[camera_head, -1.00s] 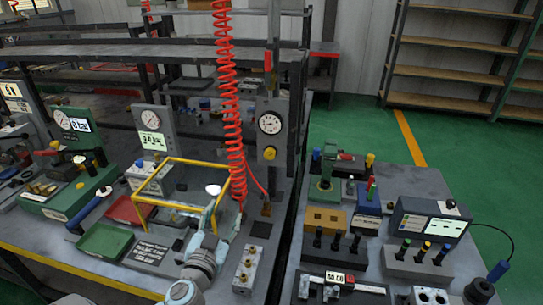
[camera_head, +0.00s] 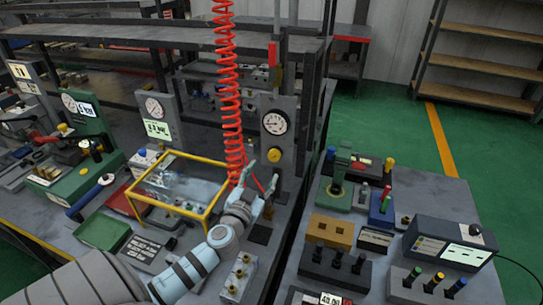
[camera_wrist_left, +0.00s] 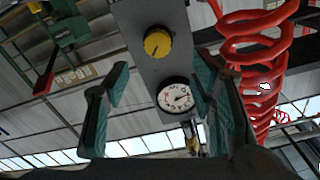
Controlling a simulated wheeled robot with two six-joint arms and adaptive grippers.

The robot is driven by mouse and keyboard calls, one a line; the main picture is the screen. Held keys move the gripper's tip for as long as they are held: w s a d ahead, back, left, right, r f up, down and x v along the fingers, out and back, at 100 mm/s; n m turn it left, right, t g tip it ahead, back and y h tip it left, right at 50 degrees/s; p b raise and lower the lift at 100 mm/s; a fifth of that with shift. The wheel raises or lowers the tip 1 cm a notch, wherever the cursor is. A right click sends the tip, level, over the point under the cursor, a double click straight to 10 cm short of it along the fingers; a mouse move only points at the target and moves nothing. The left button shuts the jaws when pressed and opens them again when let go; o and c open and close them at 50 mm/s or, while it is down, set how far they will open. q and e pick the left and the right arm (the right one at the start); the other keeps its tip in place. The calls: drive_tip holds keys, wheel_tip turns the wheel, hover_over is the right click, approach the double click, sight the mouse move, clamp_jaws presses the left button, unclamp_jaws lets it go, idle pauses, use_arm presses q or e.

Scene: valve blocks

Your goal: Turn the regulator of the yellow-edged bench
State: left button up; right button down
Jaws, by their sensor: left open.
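The regulator is a yellow round knob (camera_head: 274,154) on an upright grey panel, below a white dial gauge (camera_head: 276,123). The panel stands at the right end of the yellow-edged bench (camera_head: 42,237). My left gripper (camera_head: 260,180) is open and empty, in front of and a little below the knob. In the left wrist view the knob (camera_wrist_left: 157,43) shows beyond the spread teal fingers (camera_wrist_left: 160,78), roughly centred between them and apart from them. The gauge (camera_wrist_left: 174,97) also shows between the fingers. My right gripper is not in view.
A red coiled hose (camera_head: 229,90) hangs just left of the panel, close to my left gripper. A yellow-framed clear guard (camera_head: 170,205) stands left of my forearm. A grey valve block (camera_head: 239,277) lies below it. A second bench with blocks stands right, across a narrow gap.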

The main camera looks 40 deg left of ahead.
sight(273, 158)
use_arm(q)
drive_tip(key=x, duration=0.8)
drive_tip(key=shift+w+f, duration=0.3)
drive_tip(key=shift+w, duration=0.1)
drive_tip(key=shift+s+r, duration=0.1)
drive_tip(key=c, duration=1.2)
